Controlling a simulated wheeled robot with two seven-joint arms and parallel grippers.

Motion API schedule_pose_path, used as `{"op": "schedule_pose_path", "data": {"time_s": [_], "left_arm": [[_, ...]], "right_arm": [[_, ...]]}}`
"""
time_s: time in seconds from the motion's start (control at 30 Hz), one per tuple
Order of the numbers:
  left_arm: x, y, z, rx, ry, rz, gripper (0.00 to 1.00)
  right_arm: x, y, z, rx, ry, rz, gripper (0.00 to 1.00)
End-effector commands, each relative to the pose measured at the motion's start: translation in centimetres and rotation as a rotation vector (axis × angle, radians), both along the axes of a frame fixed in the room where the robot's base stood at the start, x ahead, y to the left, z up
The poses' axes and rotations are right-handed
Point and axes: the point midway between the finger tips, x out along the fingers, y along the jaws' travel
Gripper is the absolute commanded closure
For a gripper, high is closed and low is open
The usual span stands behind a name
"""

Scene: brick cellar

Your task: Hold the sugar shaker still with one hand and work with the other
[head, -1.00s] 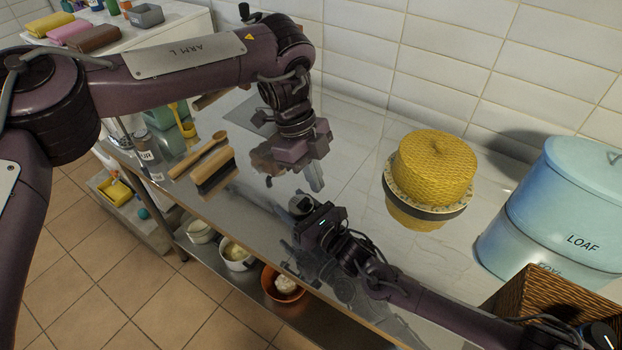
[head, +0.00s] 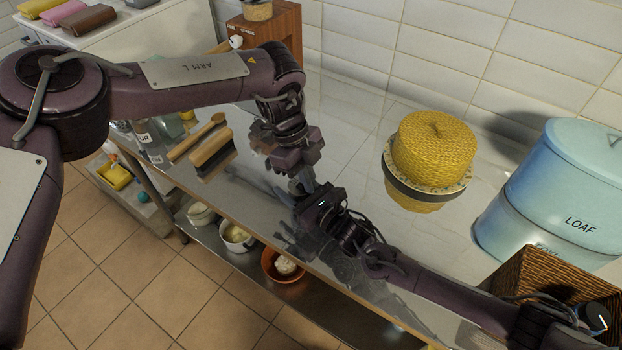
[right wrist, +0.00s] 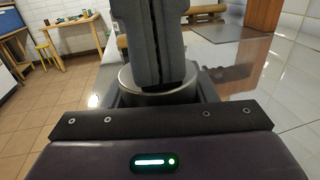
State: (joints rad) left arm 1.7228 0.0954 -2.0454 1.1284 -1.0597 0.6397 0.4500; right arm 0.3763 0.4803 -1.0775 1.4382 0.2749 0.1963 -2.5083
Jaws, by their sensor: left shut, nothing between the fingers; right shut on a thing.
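The sugar shaker is mostly hidden in the head view. In the right wrist view I see a round metal top, which I take to be the shaker (right wrist: 176,97), between the dark fingers of my right gripper (right wrist: 160,95). My right gripper (head: 300,194) is shut on it over the steel table. My left gripper (head: 307,183) points down from above, its fingers together and empty. Its grey fingertips also show in the right wrist view (right wrist: 150,80), right over or against the metal top. I cannot tell whether they touch it.
A wood-handled brush (head: 212,152) and wooden spoon (head: 196,137) lie to the left. A yellow woven cake cover (head: 434,145), blue bread bin (head: 560,185) and wicker basket (head: 530,272) stand to the right. The table's front edge (head: 235,213) is close.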

Motion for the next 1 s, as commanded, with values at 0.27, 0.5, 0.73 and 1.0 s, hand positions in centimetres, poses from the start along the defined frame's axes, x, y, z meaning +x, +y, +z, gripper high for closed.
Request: {"op": "schedule_pose_path", "data": {"time_s": [0.27, 0.5, 0.73, 1.0], "left_arm": [[1.6, 1.8, 0.0, 0.001, -0.002, 0.004, 1.00], [2.0, 2.5, 0.0, 0.002, -0.003, 0.003, 1.00], [1.9, 2.4, 0.0, 0.004, -0.004, 0.004, 1.00], [-0.8, -1.0, -0.1, -0.004, 0.003, -0.006, 1.00]], "right_arm": [[0.0, 0.0, -0.1, -0.001, 0.001, 0.000, 0.74], [0.0, 0.0, -0.1, -0.001, 0.001, 0.000, 0.74], [0.0, -0.1, -0.1, -0.001, 0.001, 0.000, 0.74], [0.0, -0.1, -0.1, -0.001, 0.001, 0.000, 0.74]]}}
